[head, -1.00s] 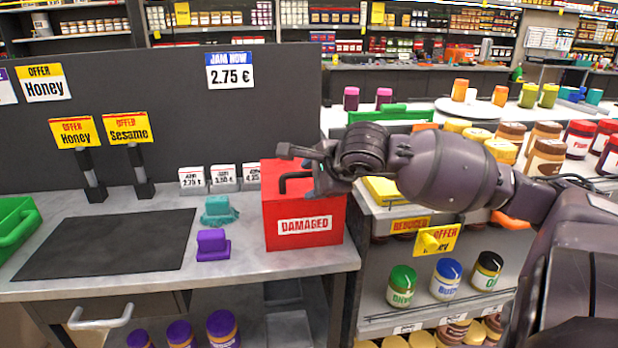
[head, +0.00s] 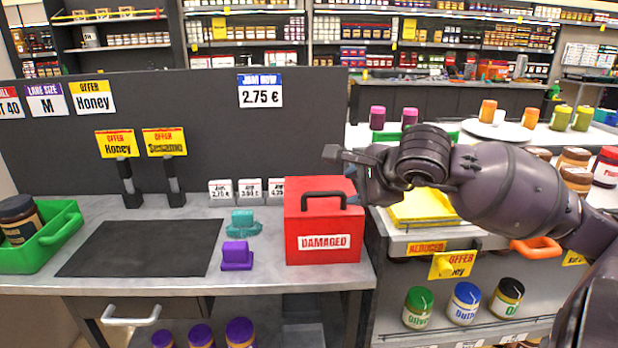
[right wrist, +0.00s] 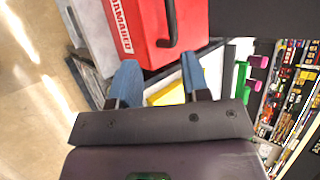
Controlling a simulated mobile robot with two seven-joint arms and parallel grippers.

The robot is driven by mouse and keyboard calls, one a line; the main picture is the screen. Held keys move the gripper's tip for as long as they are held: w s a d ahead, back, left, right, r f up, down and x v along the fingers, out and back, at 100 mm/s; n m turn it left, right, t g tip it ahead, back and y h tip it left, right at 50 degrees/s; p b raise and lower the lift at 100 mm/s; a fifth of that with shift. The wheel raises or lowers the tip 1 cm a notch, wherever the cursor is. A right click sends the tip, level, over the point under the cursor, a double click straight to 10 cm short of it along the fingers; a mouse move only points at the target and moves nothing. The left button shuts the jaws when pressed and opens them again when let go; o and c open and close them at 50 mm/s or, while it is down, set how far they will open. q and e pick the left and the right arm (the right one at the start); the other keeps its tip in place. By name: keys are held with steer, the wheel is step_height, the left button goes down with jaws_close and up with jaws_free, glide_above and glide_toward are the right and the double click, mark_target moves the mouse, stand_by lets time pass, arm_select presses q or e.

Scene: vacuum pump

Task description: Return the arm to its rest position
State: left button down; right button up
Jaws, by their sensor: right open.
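My right arm comes in from the right in the head view, raised over the shelf unit beside the counter. Its gripper (head: 345,178) is beside the upper right of the red DAMAGED box (head: 322,222), its fingers partly hidden by the wrist. In the right wrist view the gripper's blue fingertips (right wrist: 160,80) are spread apart with nothing between them. The red box (right wrist: 150,28) with its black handle lies beyond the fingertips. My left gripper does not show.
The grey counter (head: 190,285) holds a black mat (head: 145,247), a green basket (head: 50,245) with a jar, a purple stamp-like block (head: 237,256) and a teal one (head: 243,223). A shelf with jars (head: 465,304) stands right of the counter, under my arm.

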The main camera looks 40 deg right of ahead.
steer(key=s+a+f+m+t+y+p, duration=0.15)
steer(key=s+a+f+m+y, duration=0.25)
steer(key=a+f+m+y, duration=0.75)
steer(key=s+f+m+t+h, duration=0.2)
steer(key=f+m+h, duration=0.45)
steer(key=m, duration=0.75)
steer(key=s+f+m+t+h, duration=0.3)
steer(key=f+m, duration=0.6)
steer(key=m, duration=0.5)
steer(key=s+a+f+m+g, duration=0.2)
steer(key=a+f+m, duration=0.1)
steer(key=f, duration=0.2)
steer(key=s+a+f+m+g+p, duration=0.1)
steer(key=s+a+f+m+g, duration=0.2)
steer(key=a+f+m, duration=0.1)
steer(key=shift+s+f, duration=0.3)
steer(key=shift+f, duration=0.5)
